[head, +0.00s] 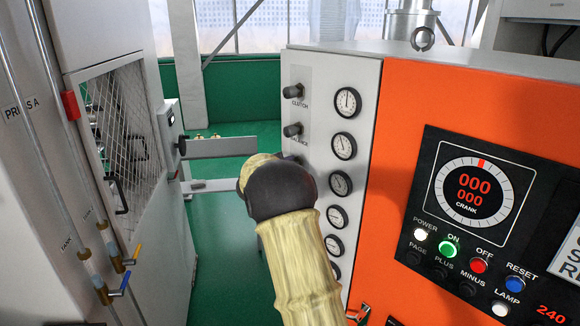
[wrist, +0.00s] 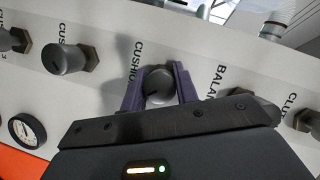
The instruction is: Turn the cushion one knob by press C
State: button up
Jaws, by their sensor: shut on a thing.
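The cushion knob (wrist: 159,86), dark grey and round, stands on a pale panel (wrist: 105,22) in the wrist view. The word "CUSHIO…" is printed beside it; any number is hidden. My gripper (wrist: 160,80) is shut on this knob, with one purple finger on each side. In the head view the panel (head: 318,82) is the pale side face of the orange press (head: 440,95). There my arm covers the gripper and most of the knob. I cannot read the letter of this press.
The balance knob (head: 292,130) and clutch knob (head: 295,91) stand above in the head view. Another cushion knob (wrist: 66,60) is left in the wrist view. Gauges (head: 347,102) line the panel. A grey press marked "A" (head: 110,60) stands left, with green floor between.

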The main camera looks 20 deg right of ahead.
jog(key=o, duration=1)
jog(key=b+v, duration=0.7)
jog(key=v, duration=1)
jog(key=shift+s+a, duration=0.15)
dwell(1.0)
